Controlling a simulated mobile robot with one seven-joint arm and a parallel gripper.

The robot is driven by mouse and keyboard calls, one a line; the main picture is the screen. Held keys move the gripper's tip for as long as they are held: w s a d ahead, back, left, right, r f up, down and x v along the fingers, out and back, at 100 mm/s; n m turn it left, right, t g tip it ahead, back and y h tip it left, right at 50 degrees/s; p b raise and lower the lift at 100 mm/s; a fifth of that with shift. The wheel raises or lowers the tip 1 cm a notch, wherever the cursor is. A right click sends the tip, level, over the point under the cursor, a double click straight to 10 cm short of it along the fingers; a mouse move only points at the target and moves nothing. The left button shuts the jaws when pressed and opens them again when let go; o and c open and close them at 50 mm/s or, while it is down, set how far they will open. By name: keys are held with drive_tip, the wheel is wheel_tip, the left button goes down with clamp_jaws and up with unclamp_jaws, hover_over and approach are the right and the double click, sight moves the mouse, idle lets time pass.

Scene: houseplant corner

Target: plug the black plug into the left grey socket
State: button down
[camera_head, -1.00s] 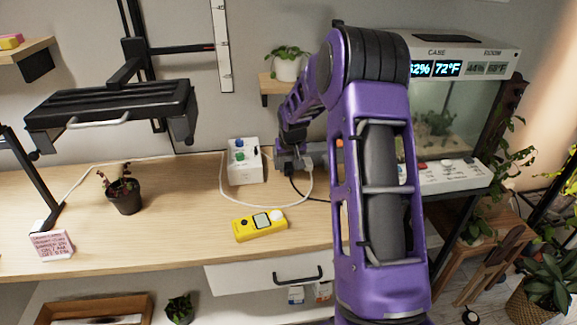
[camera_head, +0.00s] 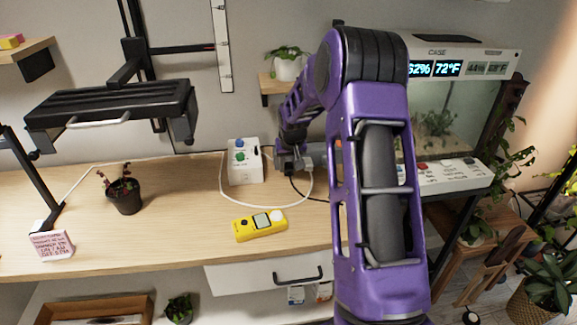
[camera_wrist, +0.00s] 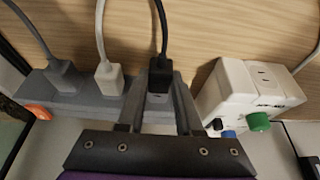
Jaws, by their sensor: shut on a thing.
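The grey power strip (camera_wrist: 82,102) lies at the back of the table, with an orange switch at one end. It also shows in the head view (camera_head: 320,150), partly behind my arm. A grey plug (camera_wrist: 62,76) and a white plug (camera_wrist: 108,78) sit in it. My gripper (camera_wrist: 161,80) is shut on the black plug (camera_wrist: 159,68), its cord running away from it. The plug is at the strip's end nearest the white box, the left end in the head view. The fingers hide its underside, so I cannot tell whether it is seated.
A white box (camera_head: 244,173) with green and blue knobs stands close beside the strip. A yellow meter (camera_head: 260,224) lies in front, and a potted plant (camera_head: 124,195) stands to the left. White and black cords loop over the table. The left middle of the table is clear.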

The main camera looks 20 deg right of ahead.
drive_tip(key=shift+w+d, duration=0.15)
drive_tip(key=shift+w, duration=0.55)
idle(0.7)
drive_tip(key=c, duration=0.5)
unclamp_jaws()
